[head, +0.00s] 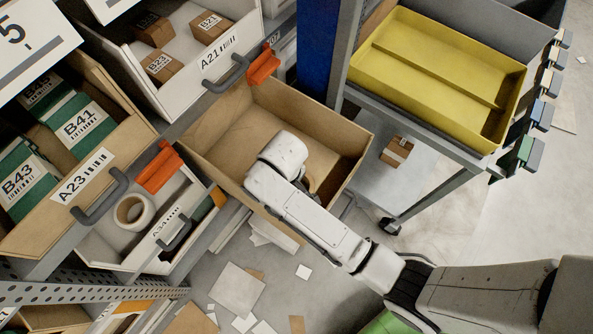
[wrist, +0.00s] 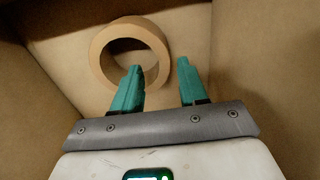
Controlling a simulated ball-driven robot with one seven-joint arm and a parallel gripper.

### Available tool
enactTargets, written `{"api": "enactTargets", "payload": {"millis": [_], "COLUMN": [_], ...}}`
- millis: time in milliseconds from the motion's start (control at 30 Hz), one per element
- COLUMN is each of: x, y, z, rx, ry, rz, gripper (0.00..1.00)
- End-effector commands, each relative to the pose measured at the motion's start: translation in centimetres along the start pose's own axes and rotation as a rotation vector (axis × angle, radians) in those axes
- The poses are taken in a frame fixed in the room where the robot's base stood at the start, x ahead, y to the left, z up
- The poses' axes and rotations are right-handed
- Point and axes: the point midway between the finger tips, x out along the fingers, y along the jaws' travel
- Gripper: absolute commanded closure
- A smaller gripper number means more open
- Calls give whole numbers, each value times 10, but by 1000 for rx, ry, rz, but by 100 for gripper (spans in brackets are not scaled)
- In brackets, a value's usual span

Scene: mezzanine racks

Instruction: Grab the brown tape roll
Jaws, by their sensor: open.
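The brown tape roll (wrist: 128,27) lies on the floor of the open tan drawer (head: 228,115), shown in the wrist view ahead of my gripper (wrist: 160,65). The gripper is open, with two teal fingers apart and nothing held. The left finger overlaps the roll's lower right rim in the picture; whether they touch I cannot tell. The right finger is to the right of the roll. In the head view my arm reaches down into the drawer and hides the fingers. Only a curved tan sliver of the roll (head: 311,183) shows beside my wrist.
Drawer walls rise close around my gripper. A pale tape roll (head: 134,212) sits in the white bin (head: 100,250) at left. Bins A21 and A23 hold several boxes. A cart with a yellow tray (head: 440,75) stands at right. Papers litter the floor.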

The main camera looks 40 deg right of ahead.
Motion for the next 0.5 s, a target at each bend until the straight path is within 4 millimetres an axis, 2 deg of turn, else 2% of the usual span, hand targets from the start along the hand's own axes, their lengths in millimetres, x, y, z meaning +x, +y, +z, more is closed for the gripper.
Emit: {"api": "enactTargets", "payload": {"millis": [233, 333, 500], "x": [37, 44, 46], "y": [-6, -6, -6], "z": [3, 3, 2], "rx": [-1, -1, 0], "ry": [-2, -2, 0], "rz": [0, 0, 0], "gripper": [57, 57, 57]}}
